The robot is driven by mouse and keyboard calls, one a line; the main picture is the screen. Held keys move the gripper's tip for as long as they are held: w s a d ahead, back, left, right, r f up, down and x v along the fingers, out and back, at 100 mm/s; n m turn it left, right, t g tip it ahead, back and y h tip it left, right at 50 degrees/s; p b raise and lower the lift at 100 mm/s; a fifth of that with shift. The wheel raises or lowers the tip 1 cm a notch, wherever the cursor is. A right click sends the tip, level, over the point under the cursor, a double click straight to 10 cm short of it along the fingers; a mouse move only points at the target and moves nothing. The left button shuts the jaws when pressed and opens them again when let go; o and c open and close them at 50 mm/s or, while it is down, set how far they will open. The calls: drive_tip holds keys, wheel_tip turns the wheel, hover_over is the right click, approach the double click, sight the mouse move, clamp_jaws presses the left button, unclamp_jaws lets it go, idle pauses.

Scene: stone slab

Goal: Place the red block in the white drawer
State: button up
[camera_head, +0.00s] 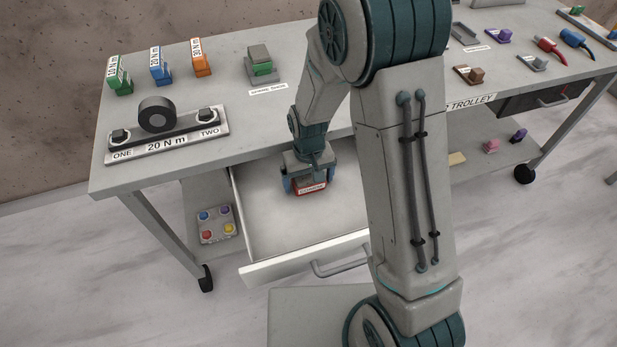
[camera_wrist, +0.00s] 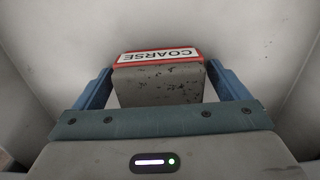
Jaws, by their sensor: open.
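The red block (camera_head: 311,188) has a white label reading COARSE. It is inside the pulled-out white drawer (camera_head: 262,272), toward its back left part. In the wrist view the block (camera_wrist: 159,80) shows a grey, speckled face and a red edge around the label. My gripper (camera_head: 307,187) is lowered into the drawer over the block. In the wrist view its blue fingers (camera_wrist: 160,88) stand open on either side of the block, with a small gap visible at the right. Whether the block rests fully on the drawer floor is hard to tell.
The table (camera_head: 240,120) above the drawer holds a bar labelled 20 N m (camera_head: 167,136), a green block (camera_head: 261,68) and several small coloured pieces. A button box (camera_head: 216,224) sits left of the drawer.

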wheel_tip(320, 180, up, 12)
drive_tip(key=s+d+r+m+t, duration=0.2)
drive_tip(key=s+d+r+m, duration=0.1)
drive_tip(key=s+d+r, duration=0.7)
drive_tip(key=s+d, duration=0.2)
drive_tip(key=s, duration=0.2)
drive_tip(key=shift+s+d+r+t+p, duration=0.3)
drive_tip(key=shift+p, duration=0.1)
idle(0.8)
